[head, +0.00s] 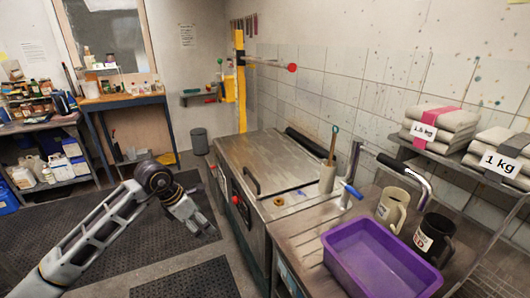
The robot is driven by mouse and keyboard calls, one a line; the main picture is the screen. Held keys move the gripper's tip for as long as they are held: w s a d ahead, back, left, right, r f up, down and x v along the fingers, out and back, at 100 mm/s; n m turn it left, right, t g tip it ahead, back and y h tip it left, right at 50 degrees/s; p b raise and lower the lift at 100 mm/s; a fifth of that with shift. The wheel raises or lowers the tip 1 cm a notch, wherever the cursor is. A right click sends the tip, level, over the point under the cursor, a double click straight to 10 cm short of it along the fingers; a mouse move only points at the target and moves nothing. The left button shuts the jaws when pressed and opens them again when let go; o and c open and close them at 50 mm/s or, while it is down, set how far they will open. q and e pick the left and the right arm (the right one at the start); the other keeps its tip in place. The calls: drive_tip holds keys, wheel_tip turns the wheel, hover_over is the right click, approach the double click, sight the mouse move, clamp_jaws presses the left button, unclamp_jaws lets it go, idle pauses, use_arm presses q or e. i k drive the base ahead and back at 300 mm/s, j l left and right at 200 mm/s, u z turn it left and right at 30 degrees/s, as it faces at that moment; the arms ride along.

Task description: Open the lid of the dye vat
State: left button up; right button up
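The dye vat looks to be the large steel unit (225,205) in the middle, with controls on its left-facing side. Its flat steel lid (270,158) lies closed on top. A dark bar handle (252,181) sits near the lid's left edge. My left gripper (206,228) is left of the vat, over the dark floor mat, apart from the handle and pointing down to the right. It is too small to tell whether its fingers are open. My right gripper is not in view.
A purple tub (372,262), mugs (392,209) and a tap (350,190) are on the counter right of the vat. A wooden-handled tool (332,150) stands in a holder by the lid's right edge. Floor mats (120,215) leave free room to the left.

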sight(269, 162)
drive_tip(key=i, duration=0.15)
drive_tip(key=i+j+z, duration=0.6)
drive_tip(key=j+z, duration=0.3)
drive_tip(key=j, duration=0.3)
drive_tip(key=i+j+z, duration=0.15)
drive_tip(key=j+z, duration=0.3)
drive_tip(key=j, duration=0.3)
drive_tip(key=j+z, duration=0.5)
drive_tip(key=j, duration=0.3)
drive_tip(key=j+z, duration=0.45)
drive_tip(key=j, duration=0.35)
drive_tip(key=k+j+z, duration=0.3)
drive_tip(key=j+z, duration=0.15)
drive_tip(key=j, duration=0.25)
